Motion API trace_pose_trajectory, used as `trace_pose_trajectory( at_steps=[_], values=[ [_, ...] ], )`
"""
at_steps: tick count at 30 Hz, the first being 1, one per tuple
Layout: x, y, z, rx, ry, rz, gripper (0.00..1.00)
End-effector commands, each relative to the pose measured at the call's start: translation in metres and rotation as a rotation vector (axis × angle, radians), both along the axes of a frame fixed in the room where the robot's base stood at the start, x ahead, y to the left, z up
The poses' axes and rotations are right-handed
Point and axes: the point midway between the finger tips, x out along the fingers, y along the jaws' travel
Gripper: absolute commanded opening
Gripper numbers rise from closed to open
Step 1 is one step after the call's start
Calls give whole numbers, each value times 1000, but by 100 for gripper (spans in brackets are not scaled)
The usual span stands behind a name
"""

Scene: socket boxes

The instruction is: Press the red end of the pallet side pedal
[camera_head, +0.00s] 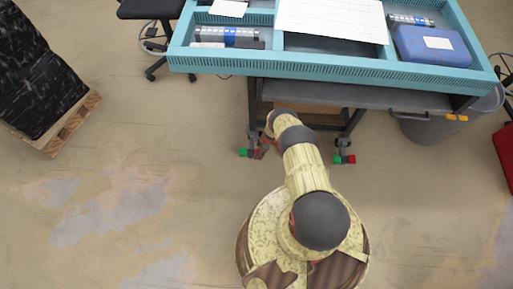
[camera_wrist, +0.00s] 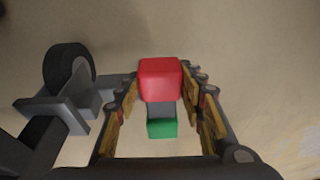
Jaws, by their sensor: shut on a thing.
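The pedal sits low by a caster of the teal-topped cart (camera_head: 300,66). In the wrist view its red end (camera_wrist: 160,78) and green end (camera_wrist: 162,128) show, joined by a dark grey bar. My gripper (camera_wrist: 161,92) has its two fingers on either side of the red end, shut on it. In the head view the green end (camera_head: 243,152) shows at the cart's left leg, while my arm partly hides the red end and the gripper. From these views I cannot tell how far the pedal is tilted.
A caster wheel (camera_wrist: 68,66) stands left of the pedal in the wrist view. A second red and green pedal (camera_head: 344,159) is at the cart's right leg. A grey bin (camera_head: 428,128) stands right, a black-wrapped pallet (camera_head: 35,75) left. The floor between is open.

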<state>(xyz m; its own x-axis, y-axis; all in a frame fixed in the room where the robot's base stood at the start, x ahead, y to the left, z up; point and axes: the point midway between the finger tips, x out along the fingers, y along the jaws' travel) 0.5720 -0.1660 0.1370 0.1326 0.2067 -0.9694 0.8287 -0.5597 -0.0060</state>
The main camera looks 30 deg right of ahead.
Motion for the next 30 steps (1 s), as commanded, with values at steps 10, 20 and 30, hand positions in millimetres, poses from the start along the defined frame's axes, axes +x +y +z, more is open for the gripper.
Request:
trace_pose_trajectory(
  at_steps=[10, 20, 30],
  values=[
    [-10, -6, -14, 141, -98, -7, 0],
    [-9, -6, -13, 178, -128, -2, 0],
    [-8, -6, -13, 179, -127, -2, 50]
  ],
)
